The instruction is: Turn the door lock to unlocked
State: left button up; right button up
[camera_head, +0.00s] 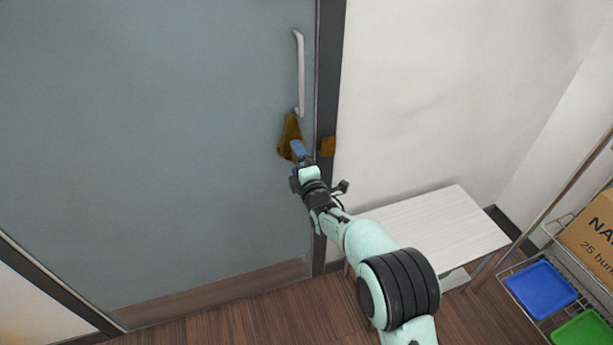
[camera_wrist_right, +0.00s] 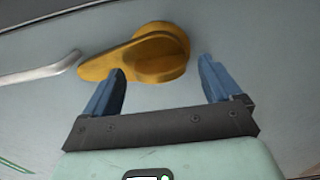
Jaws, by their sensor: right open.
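The door lock (camera_head: 288,131) is a gold-brown turn knob on the grey-blue door (camera_head: 170,140), below the handle and near the door's right edge. In the right wrist view the lock (camera_wrist_right: 150,52) shows a round base with a tapered lever pointing to the left. My right gripper (camera_head: 298,150) is at the lock in the head view and partly covers it. In the wrist view its two blue fingers (camera_wrist_right: 163,90) are open, with the lock just beyond and between their tips. I cannot tell whether a finger touches the lever. My left gripper is not in view.
A silver door handle (camera_head: 300,72) is above the lock. A brown strike plate (camera_head: 327,147) is on the dark frame beside it. A white table (camera_head: 440,225) stands right of the door. A wire rack (camera_head: 510,285) with blue and green trays and a cardboard box is at far right.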

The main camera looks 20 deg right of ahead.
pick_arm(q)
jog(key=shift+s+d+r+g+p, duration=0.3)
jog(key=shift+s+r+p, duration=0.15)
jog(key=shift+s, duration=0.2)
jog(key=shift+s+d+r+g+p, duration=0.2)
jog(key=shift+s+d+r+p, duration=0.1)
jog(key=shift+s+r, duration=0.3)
pick_arm(e)
jog(key=s, duration=1.2)
jog(key=shift+s+d, duration=0.25)
jog(key=shift+s, duration=0.1)
